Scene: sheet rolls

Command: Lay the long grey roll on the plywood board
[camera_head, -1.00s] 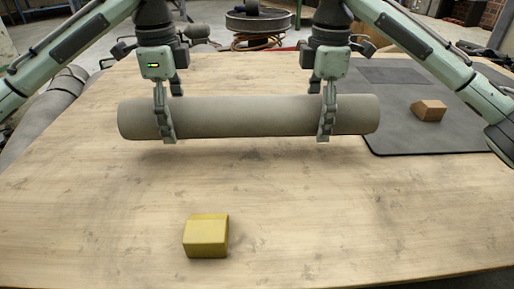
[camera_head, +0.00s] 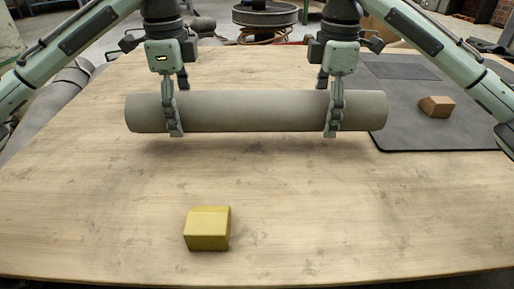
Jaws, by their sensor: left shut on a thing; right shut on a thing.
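A soft shadow lies on the board just under the roll. The roll looks slightly above the surface, but I cannot tell the exact gap. Its right end overlaps the dark mat in the picture.
A yellow block (camera_head: 207,229) sits on the near part of the board. A dark mat (camera_head: 415,132) at the right bears a brown block (camera_head: 436,106). Grey rolled sheets (camera_head: 50,100) lie beyond the left edge. The board's middle is clear.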

